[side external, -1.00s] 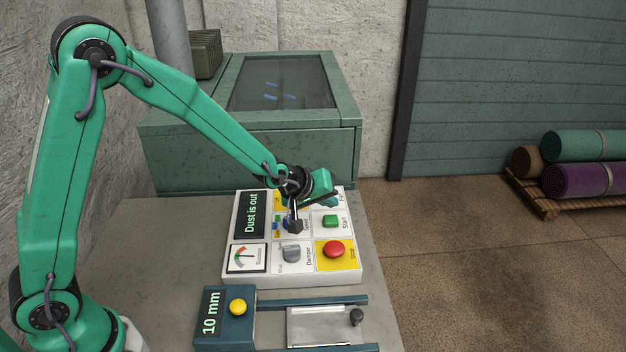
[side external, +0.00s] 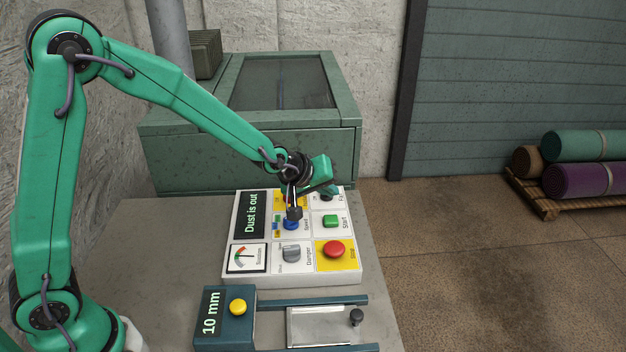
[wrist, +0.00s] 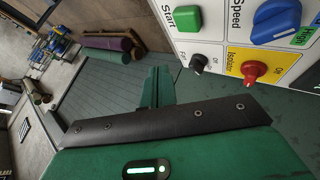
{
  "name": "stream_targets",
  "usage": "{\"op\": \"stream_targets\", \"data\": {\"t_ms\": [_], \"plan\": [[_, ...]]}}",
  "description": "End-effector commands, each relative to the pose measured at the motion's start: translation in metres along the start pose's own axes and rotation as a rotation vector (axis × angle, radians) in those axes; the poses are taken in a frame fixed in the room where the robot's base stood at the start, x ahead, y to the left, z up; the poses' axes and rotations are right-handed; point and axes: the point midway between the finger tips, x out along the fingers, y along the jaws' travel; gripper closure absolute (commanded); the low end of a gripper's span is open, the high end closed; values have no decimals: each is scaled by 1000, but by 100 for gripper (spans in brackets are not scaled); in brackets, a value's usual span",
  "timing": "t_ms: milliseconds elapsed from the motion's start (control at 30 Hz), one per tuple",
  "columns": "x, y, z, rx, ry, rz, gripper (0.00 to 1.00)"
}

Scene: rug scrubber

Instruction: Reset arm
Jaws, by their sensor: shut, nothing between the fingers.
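My gripper (side external: 294,212) is shut and empty. In the side view its dark tip hangs over the control panel (side external: 232,262), just above the blue speed knob (side external: 291,224). I cannot tell the exact gap. In the wrist view the speed knob (wrist: 275,20) is at top right, beside the green Start button (wrist: 187,18). The red isolator knob (wrist: 254,71) sits on a yellow plate, with a small black knob (wrist: 199,62) to its left. The panel's display (side external: 251,216) reads "Dust is out". In the side view the arm partly hides the isolator.
The red stop button (side external: 334,249) and grey damper knob (side external: 292,253) are on the panel's near side. A 10 mm box (side external: 225,325) with a yellow button and a railed slide (side external: 325,325) stand in front. The green machine (side external: 250,160) is behind. Rolled rugs (side external: 590,180) lie far right.

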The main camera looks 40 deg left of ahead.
Motion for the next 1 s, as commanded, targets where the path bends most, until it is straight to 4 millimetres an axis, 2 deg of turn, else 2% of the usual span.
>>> {"op": "stream_targets", "data": {"t_ms": [267,467,700,1000], "plan": [[-4,0,-1,7,-1,-3,100],[-26,-2,-7,49,-5,-18,100],[-78,-10,-14,154,-24,-57,100],[-149,-30,-12,302,-65,-112,100]]}}
